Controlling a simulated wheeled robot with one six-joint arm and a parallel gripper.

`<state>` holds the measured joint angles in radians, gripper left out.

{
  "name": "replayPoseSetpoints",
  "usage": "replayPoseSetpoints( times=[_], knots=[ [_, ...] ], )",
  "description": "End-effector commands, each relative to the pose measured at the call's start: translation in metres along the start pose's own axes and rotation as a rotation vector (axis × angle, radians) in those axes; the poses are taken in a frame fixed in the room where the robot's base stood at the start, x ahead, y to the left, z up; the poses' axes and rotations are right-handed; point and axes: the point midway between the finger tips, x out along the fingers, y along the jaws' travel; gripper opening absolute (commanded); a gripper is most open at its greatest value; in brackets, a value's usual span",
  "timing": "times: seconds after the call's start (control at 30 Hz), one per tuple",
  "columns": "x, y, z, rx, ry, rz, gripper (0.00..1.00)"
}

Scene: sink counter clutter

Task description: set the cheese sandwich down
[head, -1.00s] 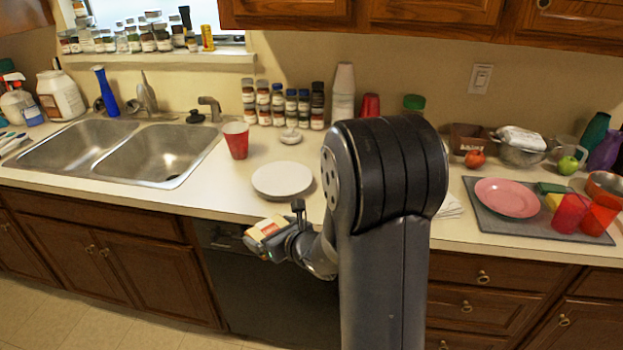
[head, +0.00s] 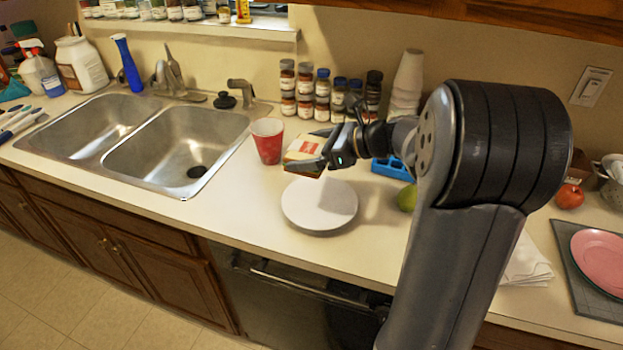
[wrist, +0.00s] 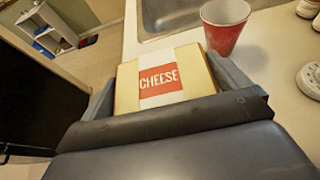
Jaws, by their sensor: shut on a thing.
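The cheese sandwich (head: 305,150) is a pale block with a white band and a red label. In the wrist view the label on the sandwich (wrist: 168,78) reads CHEESE. My gripper (head: 318,152) is shut on it, with one finger along each side in the wrist view. It holds the sandwich above the counter, near the back edge of a white round plate (head: 319,207) in the head view. The plate's top is bare. The sandwich's underside is hidden.
A red cup (head: 267,141) stands just left of the sandwich, and it also shows in the wrist view (wrist: 224,25). The double sink (head: 165,145) lies further left. Spice jars (head: 325,88) stand behind. A green fruit (head: 407,198) sits right of the plate.

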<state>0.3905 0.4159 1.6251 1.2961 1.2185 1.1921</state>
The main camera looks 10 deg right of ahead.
Motion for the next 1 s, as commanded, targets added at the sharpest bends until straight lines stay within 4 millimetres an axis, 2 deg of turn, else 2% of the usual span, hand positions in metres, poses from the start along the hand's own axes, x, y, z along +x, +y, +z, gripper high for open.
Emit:
replayPoseSetpoints(
  times=[0.07, 0.3, 0.7, 1.0],
  knots=[
    [-0.001, 0.0, -0.005, -0.002, 0.0, 0.01, 0.7],
    [0.016, 0.001, -0.045, 0.0, -0.001, 0.013, 0.7],
    [0.034, 0.001, -0.089, -0.002, -0.001, 0.012, 0.7],
    [0.036, 0.001, -0.093, -0.005, -0.001, 0.01, 0.7]
  ],
)
